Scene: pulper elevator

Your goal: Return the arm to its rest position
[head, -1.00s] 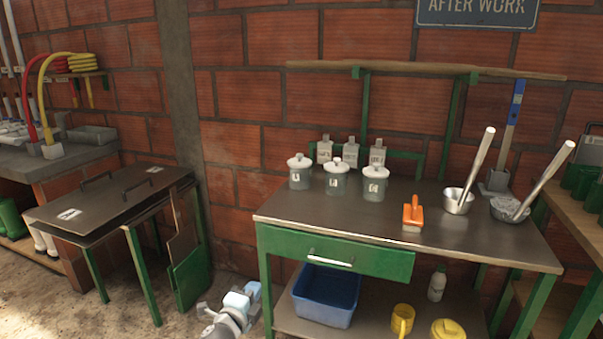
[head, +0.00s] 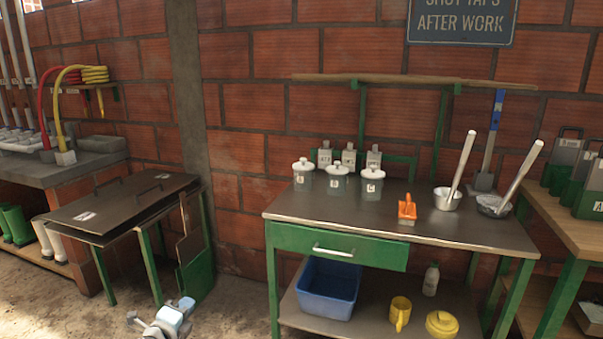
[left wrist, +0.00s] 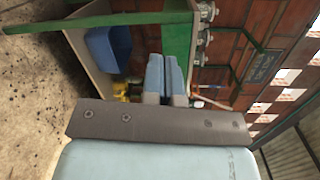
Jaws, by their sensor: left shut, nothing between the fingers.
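My left gripper (head: 158,322) shows at the bottom edge of the head view, low over the floor, left of the green workbench (head: 340,250). Part of the arm is cut off by the frame. In the left wrist view its two pale blue fingers (left wrist: 166,75) lie side by side, shut with nothing between them. Behind them that view shows the workbench turned on its side, with the blue bin (left wrist: 108,50) on its lower shelf. My right gripper is in neither view.
The workbench carries lidded white jars (head: 337,180), an orange brush (head: 407,209) and metal dippers (head: 447,198). A dark folding-legged table (head: 120,205) stands left, with a green-and-brown panel (head: 195,250) leaning by it. Bare floor (head: 235,300) lies between table and workbench.

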